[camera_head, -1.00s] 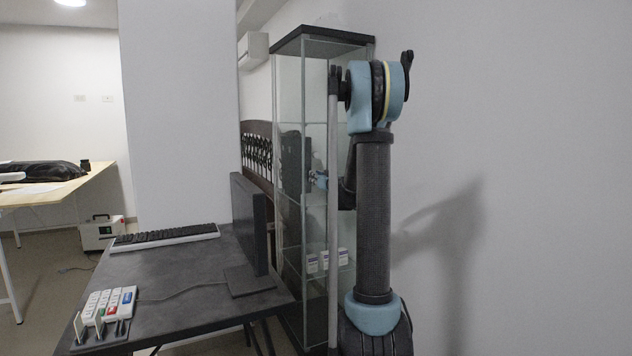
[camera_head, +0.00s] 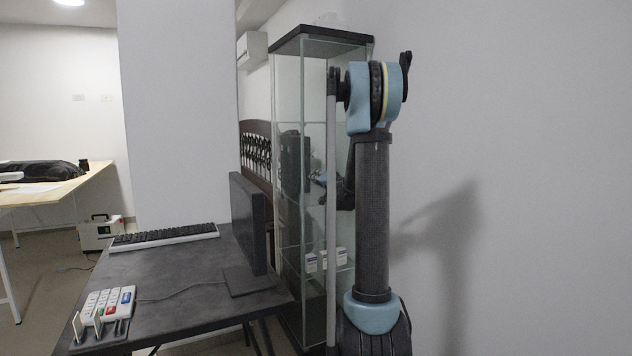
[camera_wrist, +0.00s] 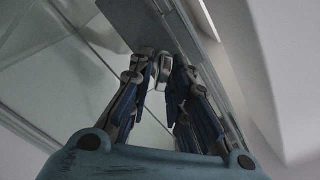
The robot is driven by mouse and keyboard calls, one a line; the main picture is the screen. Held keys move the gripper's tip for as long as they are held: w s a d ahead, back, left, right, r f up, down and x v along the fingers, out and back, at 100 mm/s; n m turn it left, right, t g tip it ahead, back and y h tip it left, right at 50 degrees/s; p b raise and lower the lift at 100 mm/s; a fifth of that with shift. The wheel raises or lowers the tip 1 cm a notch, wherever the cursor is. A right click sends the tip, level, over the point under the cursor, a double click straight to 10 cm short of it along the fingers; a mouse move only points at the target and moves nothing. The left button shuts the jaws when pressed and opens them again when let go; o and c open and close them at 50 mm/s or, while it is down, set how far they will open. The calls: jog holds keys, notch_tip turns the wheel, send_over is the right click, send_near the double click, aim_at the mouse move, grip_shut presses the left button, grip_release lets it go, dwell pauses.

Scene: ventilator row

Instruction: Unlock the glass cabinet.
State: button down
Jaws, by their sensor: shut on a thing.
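The glass cabinet (camera_head: 288,110) stands against the wall, tall, with a dark top and clear panes. Part of it is hidden behind my arm. My gripper (camera_wrist: 160,78) is close to the cabinet's front at about mid height. In the head view it shows small and partly covered by my arm (camera_head: 320,180). In the wrist view its fingers are closed around a small pale metal piece (camera_wrist: 163,62) beside a cabinet edge. I cannot tell whether this piece is a key or part of the lock. No keyhole is clearly visible.
A dark desk (camera_head: 185,275) with a monitor (camera_head: 246,225), a keyboard (camera_head: 165,236) and a white keypad device (camera_head: 108,303) stands left of the cabinet. Small white boxes (camera_head: 341,257) sit on a lower shelf. The plain wall (camera_head: 530,180) is close on the right.

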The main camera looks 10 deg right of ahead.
jog(key=m, duration=0.4)
jog(key=shift+d+f+m, duration=0.25)
jog(key=shift+d+m, duration=0.05)
jog(key=shift+f+m, duration=0.2)
jog(key=shift+m, duration=1.7)
jog(key=c, duration=1.7)
grip_release()
jog(key=shift+w+f, duration=0.1)
jog(key=v, duration=1.1)
jog(key=shift+s, duration=0.4)
